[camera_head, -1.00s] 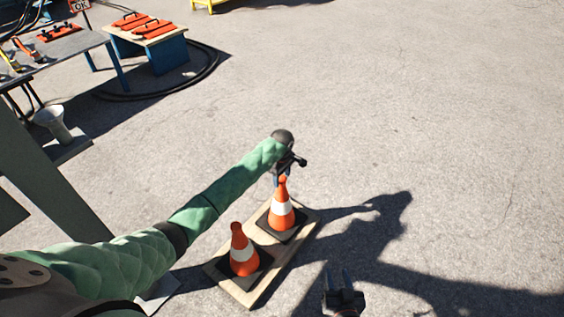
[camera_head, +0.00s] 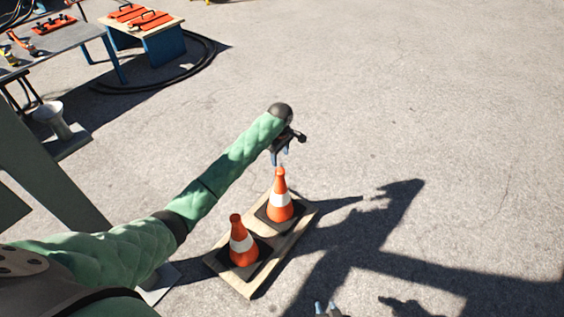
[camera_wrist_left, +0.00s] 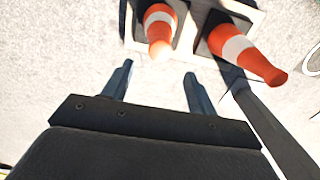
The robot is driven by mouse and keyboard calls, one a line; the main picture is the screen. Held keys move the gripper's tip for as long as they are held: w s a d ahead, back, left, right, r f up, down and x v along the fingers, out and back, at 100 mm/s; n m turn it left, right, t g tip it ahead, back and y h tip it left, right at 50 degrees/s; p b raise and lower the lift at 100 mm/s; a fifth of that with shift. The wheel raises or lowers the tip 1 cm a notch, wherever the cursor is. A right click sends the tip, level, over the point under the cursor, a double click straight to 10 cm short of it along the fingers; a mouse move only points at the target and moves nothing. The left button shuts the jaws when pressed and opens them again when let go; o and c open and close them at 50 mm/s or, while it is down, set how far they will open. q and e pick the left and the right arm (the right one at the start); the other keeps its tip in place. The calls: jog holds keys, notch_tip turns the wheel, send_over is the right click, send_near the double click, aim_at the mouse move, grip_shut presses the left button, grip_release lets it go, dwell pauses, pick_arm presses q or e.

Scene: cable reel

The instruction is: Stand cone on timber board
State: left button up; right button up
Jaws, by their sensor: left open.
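Two orange-and-white cones with black bases stand upright on a timber board (camera_head: 243,287) on the ground. The nearer cone (camera_head: 240,246) is at the board's left end. The farther cone (camera_head: 279,200) is at its right end. My left gripper (camera_head: 281,155) is open and empty just above the farther cone's tip, apart from it. In the left wrist view, one cone (camera_wrist_left: 160,24) has its tip just beyond the gap between the open fingers (camera_wrist_left: 156,80), and the other cone (camera_wrist_left: 243,52) leans to the right. My right gripper (camera_head: 326,308) shows only its separated fingertips at the bottom edge.
A table with orange items (camera_head: 150,30) stands at the back left, beside a grey workbench (camera_head: 62,45). A black cable (camera_head: 190,75) lies coiled on the ground there. The pavement right of the board is clear, with my shadow on it.

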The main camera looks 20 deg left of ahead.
pick_arm(q)
jog(key=s+d+f+m+t+h, duration=0.2)
jog(key=s+d+f+m, duration=0.3)
jog(key=s+f, duration=0.5)
jog(key=s+d+f+m+t+h, duration=0.15)
jog(key=s+d+f+m, duration=0.25)
jog(key=s+d+f, duration=0.5)
jog(key=s+d+m+t, duration=0.2)
jog(key=s+m, duration=0.1)
jog(key=s, duration=0.9)
jog(key=s+d+m+t, duration=0.2)
jog(key=s+m+t, duration=0.1)
jog(key=s, duration=1)
jog(key=shift+f+m+h, duration=0.35)
jog(key=shift+f+m, duration=0.05)
jog(key=shift+m, duration=0.2)
jog(key=shift+t, duration=0.25)
